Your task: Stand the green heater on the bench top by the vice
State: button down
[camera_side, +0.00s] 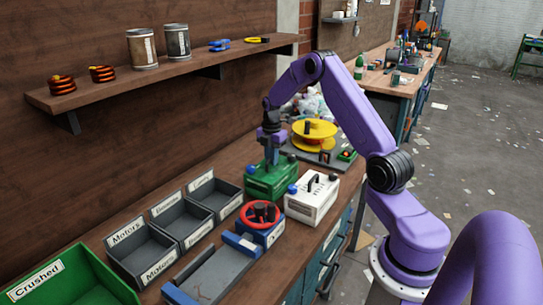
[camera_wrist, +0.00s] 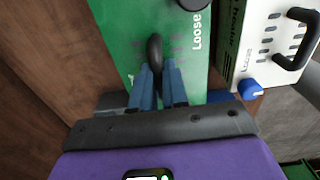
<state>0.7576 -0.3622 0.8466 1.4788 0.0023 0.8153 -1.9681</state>
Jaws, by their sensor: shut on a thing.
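The green heater (camera_side: 268,184) is a green box with a dark carrying handle, upright at the bench's middle, left of a white heater (camera_side: 312,198). Whether its base touches the bench top cannot be told. My gripper (camera_side: 271,157) is above it, pointing down. In the wrist view my blue fingers (camera_wrist: 159,80) are shut on the handle (camera_wrist: 154,52) of the green heater (camera_wrist: 125,30), whose top reads "Loose". What looks like the vice (camera_side: 205,278), grey with blue jaws, is at the bench's near edge.
A blue box with a red ring (camera_side: 262,215) stands between the vice and the heaters. Grey labelled bins (camera_side: 150,250) and a green "Crushed" bin (camera_side: 75,280) lie to the left. A yellow reel (camera_side: 315,130) stands behind. A shelf (camera_side: 170,70) runs along the wall.

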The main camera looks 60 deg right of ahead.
jog(key=shift+f, duration=0.75)
jog(key=c, duration=1.1)
grip_release()
jog(key=shift+o, duration=0.2)
